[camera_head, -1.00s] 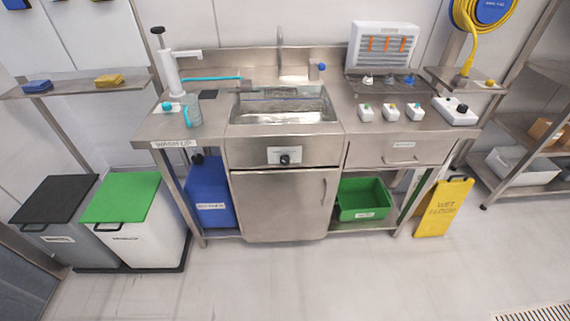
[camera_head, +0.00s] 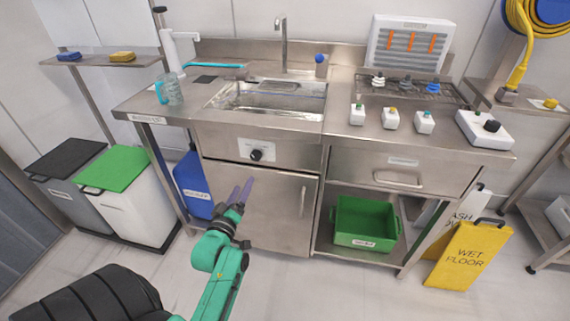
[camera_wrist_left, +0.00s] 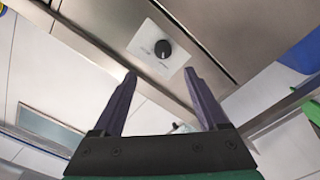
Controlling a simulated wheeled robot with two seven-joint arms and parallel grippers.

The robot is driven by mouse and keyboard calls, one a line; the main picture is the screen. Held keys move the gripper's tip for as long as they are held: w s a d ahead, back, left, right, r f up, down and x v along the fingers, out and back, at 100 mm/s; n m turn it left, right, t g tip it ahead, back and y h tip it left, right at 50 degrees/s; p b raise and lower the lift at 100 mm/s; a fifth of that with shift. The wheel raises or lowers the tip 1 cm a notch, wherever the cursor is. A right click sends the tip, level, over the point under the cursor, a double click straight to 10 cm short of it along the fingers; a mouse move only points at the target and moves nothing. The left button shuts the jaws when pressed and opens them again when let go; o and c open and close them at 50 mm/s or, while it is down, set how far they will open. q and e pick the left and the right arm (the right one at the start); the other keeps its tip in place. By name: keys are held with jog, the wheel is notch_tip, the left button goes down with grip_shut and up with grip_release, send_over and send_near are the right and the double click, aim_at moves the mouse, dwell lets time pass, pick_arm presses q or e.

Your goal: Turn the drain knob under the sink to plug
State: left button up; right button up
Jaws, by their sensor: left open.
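The drain knob (camera_head: 256,155) is a small black round knob on a white plate (camera_head: 245,149) on the steel panel under the sink (camera_head: 270,98). In the left wrist view the knob (camera_wrist_left: 163,49) shows ahead of the fingers, above the middle, on its plate. My left gripper (camera_head: 243,191) is in front of the cabinet door, below the knob and apart from it. Its two purple fingers (camera_wrist_left: 160,95) are spread, with nothing held between them. The plate's lettering is too small to read. My right gripper is not in view.
The cabinet door (camera_head: 265,215) with its vertical handle lies just behind my left gripper. A blue container (camera_head: 193,185) stands left of the cabinet. A green crate (camera_head: 365,222) sits on the lower shelf at right, and a yellow wet-floor sign (camera_head: 468,255) stands beyond it.

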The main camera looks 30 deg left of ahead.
aim_at(255, 158)
pick_arm(q)
jog(key=x, duration=0.9)
jog(key=b+x, duration=0.1)
jog(key=x, duration=0.3)
jog(key=shift+w+a+f, duration=0.1)
jog(key=shift+w+a, duration=0.15)
jog(key=shift+a, duration=0.25)
grip_shut()
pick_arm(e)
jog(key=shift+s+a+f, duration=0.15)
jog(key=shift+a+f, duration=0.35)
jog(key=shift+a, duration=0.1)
